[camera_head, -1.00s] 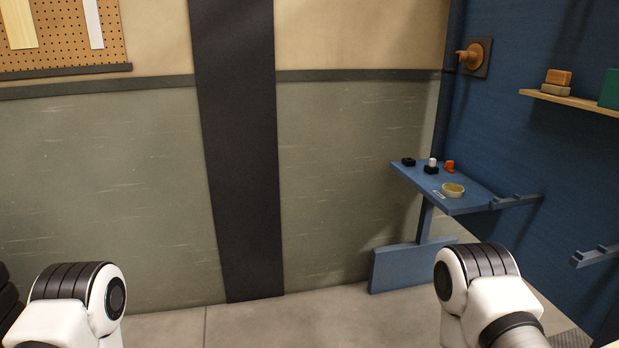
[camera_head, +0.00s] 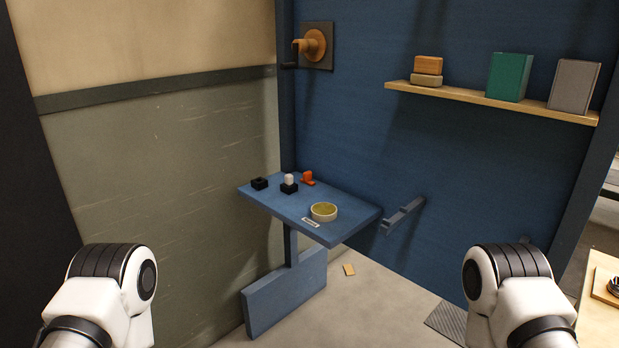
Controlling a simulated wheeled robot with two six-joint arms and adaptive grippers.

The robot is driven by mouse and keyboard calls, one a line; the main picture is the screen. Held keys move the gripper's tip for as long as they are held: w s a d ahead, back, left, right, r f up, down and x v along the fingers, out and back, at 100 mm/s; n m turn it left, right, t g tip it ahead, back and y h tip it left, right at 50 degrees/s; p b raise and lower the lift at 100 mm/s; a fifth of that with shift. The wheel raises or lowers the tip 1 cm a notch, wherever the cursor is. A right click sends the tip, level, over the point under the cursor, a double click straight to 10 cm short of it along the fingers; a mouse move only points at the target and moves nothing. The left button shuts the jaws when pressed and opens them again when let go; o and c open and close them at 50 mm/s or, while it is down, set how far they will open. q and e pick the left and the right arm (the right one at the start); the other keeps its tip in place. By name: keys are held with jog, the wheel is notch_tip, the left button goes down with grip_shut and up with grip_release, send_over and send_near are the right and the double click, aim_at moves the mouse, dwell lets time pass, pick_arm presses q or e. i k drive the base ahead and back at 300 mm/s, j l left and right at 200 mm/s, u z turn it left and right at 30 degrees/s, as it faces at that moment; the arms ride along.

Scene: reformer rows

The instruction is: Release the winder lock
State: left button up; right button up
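A round orange-brown winder (camera_head: 313,45) with a dark crank handle sits on a dark square plate on the blue wall, high up near the corner. A small blue table (camera_head: 275,205) stands below it. On it are a black block (camera_head: 259,183), a white-topped piece on a black base (camera_head: 289,184), an orange piece (camera_head: 307,178), a round bowl (camera_head: 323,212) with yellowish contents and a small pale label. I cannot tell which part is the winder lock. My two arms show at the bottom left and right, far from the table; both grippers are out of view.
A wooden shelf (camera_head: 490,100) on the blue wall holds stacked blocks (camera_head: 427,70), a green box (camera_head: 509,77) and a grey box (camera_head: 574,86). A blue bracket (camera_head: 403,215) juts from the wall. A wooden surface (camera_head: 600,310) is at the lower right.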

aim_at(307, 176)
jog(key=i+j+u, duration=0.35)
jog(key=i, duration=0.3)
jog(key=i+u, duration=0.4)
jog(key=i, duration=0.25)
